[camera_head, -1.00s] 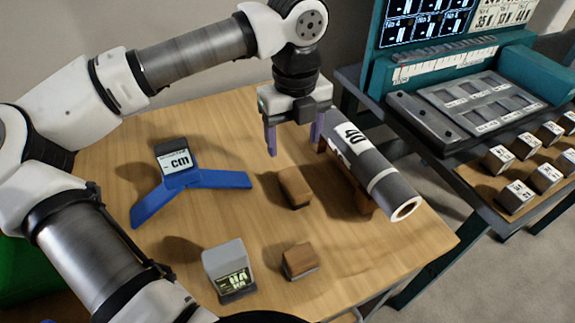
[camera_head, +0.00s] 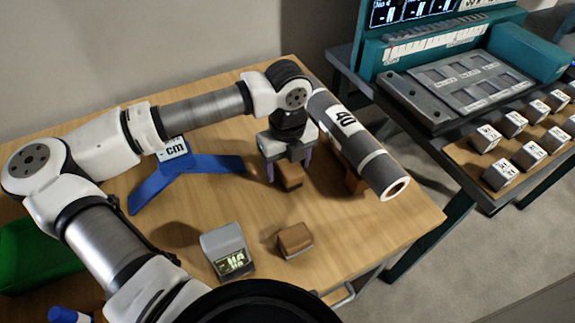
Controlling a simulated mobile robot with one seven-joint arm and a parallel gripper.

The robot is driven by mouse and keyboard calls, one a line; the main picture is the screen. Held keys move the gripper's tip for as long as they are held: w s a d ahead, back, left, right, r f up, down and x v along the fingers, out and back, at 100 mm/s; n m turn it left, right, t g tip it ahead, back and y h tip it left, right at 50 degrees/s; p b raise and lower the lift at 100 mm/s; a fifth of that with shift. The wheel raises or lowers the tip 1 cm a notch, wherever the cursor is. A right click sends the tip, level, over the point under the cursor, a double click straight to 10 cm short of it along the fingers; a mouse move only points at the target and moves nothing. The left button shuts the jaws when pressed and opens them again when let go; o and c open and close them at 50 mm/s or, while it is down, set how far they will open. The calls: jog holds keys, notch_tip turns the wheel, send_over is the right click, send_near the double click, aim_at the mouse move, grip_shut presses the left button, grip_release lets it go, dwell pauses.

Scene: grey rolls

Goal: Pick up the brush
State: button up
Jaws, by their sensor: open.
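Two small brown wooden blocks lie on the wooden table, and either could be the brush; no bristles can be made out. The far block (camera_head: 291,181) is beside the grey roll, directly under my gripper and partly hidden by it. The near block (camera_head: 295,240) lies closer to me, with nothing over it. My gripper (camera_head: 289,172) points down with its purple fingers open, one at each side of the far block. I cannot tell whether the fingers touch it.
The grey roll (camera_head: 345,130), marked 40, rests on wooden supports just right of my gripper. A blue angled stand (camera_head: 200,165) is to the left and a small grey display box (camera_head: 226,250) in front. A teal machine (camera_head: 450,60) stands beyond the table's right edge.

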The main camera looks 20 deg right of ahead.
aim_at(287, 164)
jog(key=shift+f, duration=0.5)
jog(key=c, duration=1.1)
jog(key=shift+r, duration=0.15)
notch_tip(287, 164, up, 20)
jog(key=shift+f+b, duration=0.1)
jog(key=shift+b, duration=0.9)
jog(key=o, duration=0.5)
jog(key=c, duration=0.4)
